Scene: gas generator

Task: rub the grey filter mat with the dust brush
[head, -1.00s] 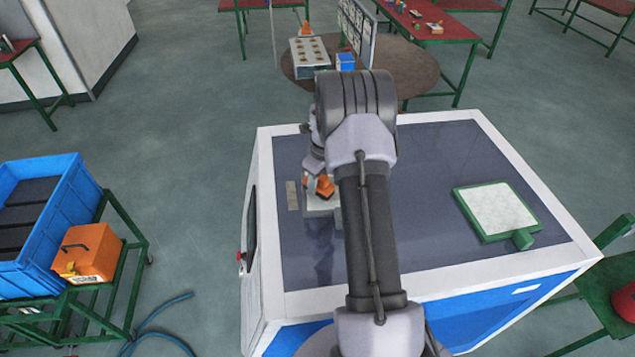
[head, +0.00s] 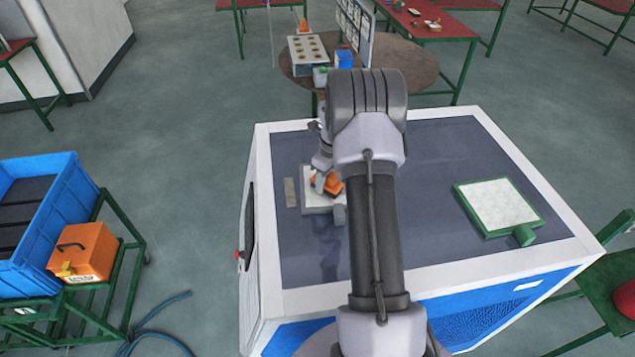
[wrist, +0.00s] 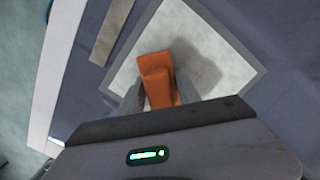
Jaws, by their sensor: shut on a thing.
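The grey filter mat (head: 312,207) lies flat near the left end of the machine's dark top. In the wrist view the mat (wrist: 225,50) shows a pale face, a grey rim and a darker patch right of the brush, which may be dust or shadow. My gripper (wrist: 157,95) is shut on the orange dust brush (wrist: 157,75), one finger on each side. In the head view the brush (head: 332,185) is over the mat. The brush's underside is hidden, so I cannot tell whether it touches the mat. My arm hides part of the mat's right side.
A green-framed pale mat (head: 500,204) lies on the right of the machine top (head: 440,170). A small flat strip (head: 291,192) lies just left of the grey mat. A blue crate (head: 60,215) and orange case (head: 85,252) stand on a cart at left.

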